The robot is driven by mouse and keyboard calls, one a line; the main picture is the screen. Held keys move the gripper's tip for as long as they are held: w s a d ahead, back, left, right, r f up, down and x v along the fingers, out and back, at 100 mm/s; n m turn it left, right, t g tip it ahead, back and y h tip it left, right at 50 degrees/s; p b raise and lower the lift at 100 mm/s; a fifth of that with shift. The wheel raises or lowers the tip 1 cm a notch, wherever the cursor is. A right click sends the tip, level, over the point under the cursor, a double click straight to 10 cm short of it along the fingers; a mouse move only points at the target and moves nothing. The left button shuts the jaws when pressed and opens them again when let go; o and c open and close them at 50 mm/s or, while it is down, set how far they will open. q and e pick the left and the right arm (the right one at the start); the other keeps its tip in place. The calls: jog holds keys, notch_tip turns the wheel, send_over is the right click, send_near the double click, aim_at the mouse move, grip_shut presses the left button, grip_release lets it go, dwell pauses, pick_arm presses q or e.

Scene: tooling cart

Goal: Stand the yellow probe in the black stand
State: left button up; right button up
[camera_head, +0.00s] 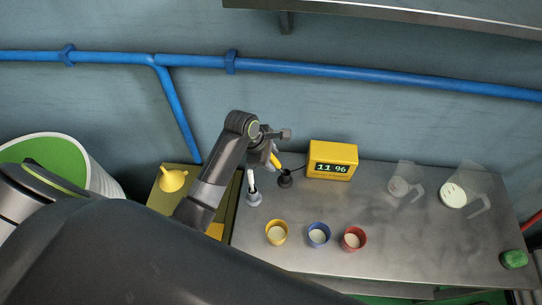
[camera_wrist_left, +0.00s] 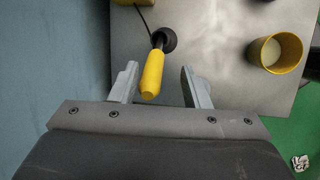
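The yellow probe (camera_wrist_left: 152,74) is upright or slightly tilted, its yellow handle towards my wrist camera and its dark lower end at the black stand (camera_wrist_left: 168,38). It seems to stand in it, though how deep I cannot tell. In the head view the probe (camera_head: 275,160) shows just above the stand (camera_head: 285,181), partly covered by my gripper. My left gripper (camera_wrist_left: 160,84) is open, its fingers on either side of the handle with a gap on each side. It shows above the stand in the head view (camera_head: 279,146). My right gripper is not in view.
A white-topped item in a grey base (camera_head: 254,190) stands left. Yellow (camera_head: 276,232), blue (camera_head: 318,235) and red (camera_head: 353,239) cups stand in front. Clear jugs are at right.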

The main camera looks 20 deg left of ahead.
pick_arm(q)
jog(key=shift+r, duration=0.1)
jog(key=shift+r, duration=0.25)
jog(key=b+v, duration=0.1)
jog(key=v, duration=1.1)
jog(key=shift+r+b, duration=0.3)
jog(key=shift+b, duration=0.05)
jog(key=shift+f, duration=0.1)
